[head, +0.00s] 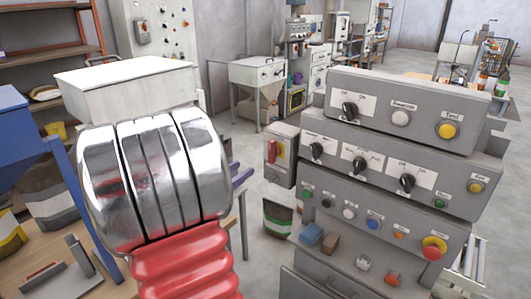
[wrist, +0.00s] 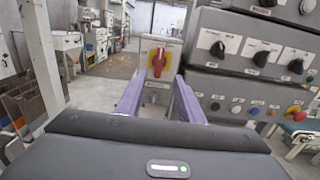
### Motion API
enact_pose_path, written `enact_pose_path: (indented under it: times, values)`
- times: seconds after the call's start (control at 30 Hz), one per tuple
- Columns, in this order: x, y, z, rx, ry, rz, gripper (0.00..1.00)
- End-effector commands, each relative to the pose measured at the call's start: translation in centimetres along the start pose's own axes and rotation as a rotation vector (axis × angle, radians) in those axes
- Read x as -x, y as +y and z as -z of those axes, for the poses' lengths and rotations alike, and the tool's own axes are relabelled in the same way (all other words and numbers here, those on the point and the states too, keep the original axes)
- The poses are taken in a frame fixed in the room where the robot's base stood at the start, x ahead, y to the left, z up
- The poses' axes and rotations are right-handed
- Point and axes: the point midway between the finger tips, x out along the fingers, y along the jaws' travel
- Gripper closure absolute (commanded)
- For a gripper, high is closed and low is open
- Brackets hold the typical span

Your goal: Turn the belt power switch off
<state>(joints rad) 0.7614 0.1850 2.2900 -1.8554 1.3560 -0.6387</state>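A grey box with a red rotary handle (head: 272,151) on a yellow plate stands left of the control panel; I cannot read a label naming it as the belt power switch. In the wrist view the red handle (wrist: 158,62) looks roughly upright and sits straight ahead between the fingertips. My gripper (wrist: 156,82) has two purple fingers, spread apart with nothing between them; it appears short of the handle. In the head view only a bit of purple finger (head: 242,178) shows beside my arm, which hides the rest.
A stepped grey control panel (head: 400,190) on the right carries several black knobs, coloured buttons and a red mushroom button (head: 434,247). In the wrist view the panel (wrist: 262,75) stands close to the right finger. Open floor lies behind the red-handled box.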

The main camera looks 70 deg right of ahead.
Motion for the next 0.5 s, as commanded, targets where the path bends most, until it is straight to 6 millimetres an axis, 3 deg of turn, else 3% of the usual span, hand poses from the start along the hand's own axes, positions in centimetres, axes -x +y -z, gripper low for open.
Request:
enact_pose_path:
  times: [0.27,0.5]
  values:
    - [-0.4,0.0,0.0,-0.002,0.002,0.001,0.66]
    - [-2.6,-0.1,0.0,-0.004,0.002,0.004,0.66]
